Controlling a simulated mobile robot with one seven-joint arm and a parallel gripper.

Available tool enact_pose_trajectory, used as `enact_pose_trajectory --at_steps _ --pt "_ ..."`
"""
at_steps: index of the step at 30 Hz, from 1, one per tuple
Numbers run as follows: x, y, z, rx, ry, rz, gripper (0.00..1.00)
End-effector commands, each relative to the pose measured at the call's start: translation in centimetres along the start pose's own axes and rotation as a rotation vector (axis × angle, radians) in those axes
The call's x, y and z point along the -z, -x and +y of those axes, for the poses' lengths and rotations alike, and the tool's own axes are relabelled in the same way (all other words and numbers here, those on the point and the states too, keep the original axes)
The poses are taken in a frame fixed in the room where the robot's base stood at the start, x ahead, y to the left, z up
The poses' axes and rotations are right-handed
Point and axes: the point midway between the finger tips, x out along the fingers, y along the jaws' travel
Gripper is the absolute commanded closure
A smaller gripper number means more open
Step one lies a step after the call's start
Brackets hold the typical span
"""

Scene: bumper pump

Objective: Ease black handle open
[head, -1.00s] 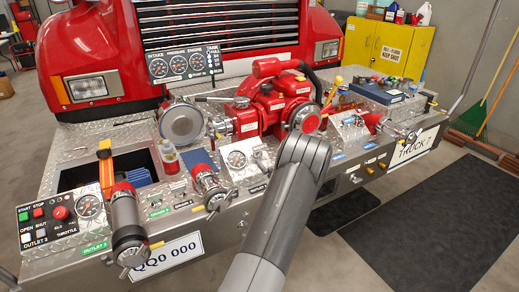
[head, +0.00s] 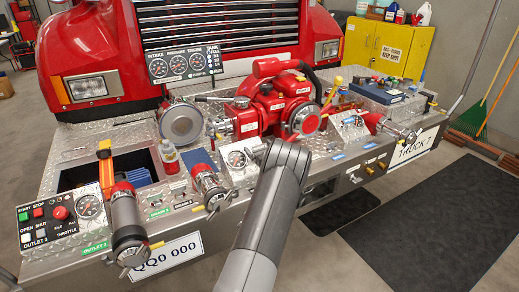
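A dark lever (head: 214,99) lies roughly level beside the red pump (head: 272,105), above the round silver intake cap (head: 181,124). It is the only long dark handle I can make out, and I cannot tell for sure that it is the black handle meant.
An orange upright handle (head: 105,165) stands by the left outlet (head: 127,228). Other capped outlets (head: 207,184) and (head: 376,122) stick out of the bumper's front. A bottle (head: 169,157) stands near the open bin. The floor mat (head: 440,230) at right is clear.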

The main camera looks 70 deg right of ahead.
Motion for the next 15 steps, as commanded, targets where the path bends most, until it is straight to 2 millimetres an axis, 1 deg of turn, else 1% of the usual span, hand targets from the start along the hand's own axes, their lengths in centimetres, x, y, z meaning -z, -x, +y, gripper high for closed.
enact_pose_trajectory --at_steps 1,2,15 --pt "-0.01 0.01 0.00 0.000 0.000 0.000 0.10" --pt "-0.01 0.01 -0.01 0.000 0.000 0.000 0.13" --pt "0.00 0.03 0.00 0.000 0.000 0.000 0.49"
